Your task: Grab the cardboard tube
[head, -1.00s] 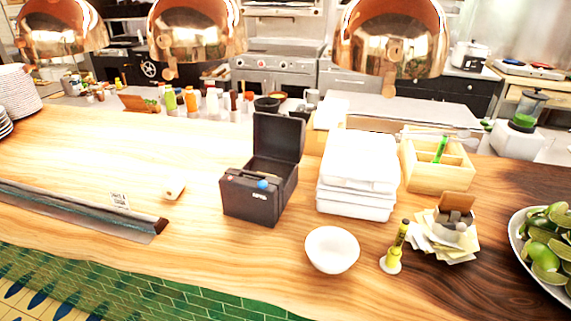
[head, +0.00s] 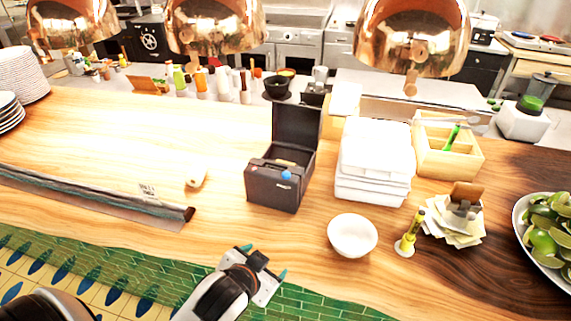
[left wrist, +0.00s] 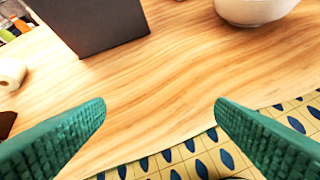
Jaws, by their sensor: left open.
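The cardboard tube (head: 196,177) is a short, pale beige cylinder lying on the wooden counter, left of the black box. Part of it also shows at the left edge of the left wrist view (left wrist: 10,74). My left gripper (head: 264,262) is open and empty near the counter's front edge, to the right of the tube and nearer to me. In the left wrist view its two green ribbed fingers are wide apart, with only bare counter and floor between them. My right gripper is not in view.
An open black box (head: 274,187) stands right of the tube, and a white bowl (head: 352,236) stands in front of the white container stack (head: 374,165). A long dark strip (head: 85,193) lies to the left. Copper lamps (head: 215,22) hang above. Counter around the tube is clear.

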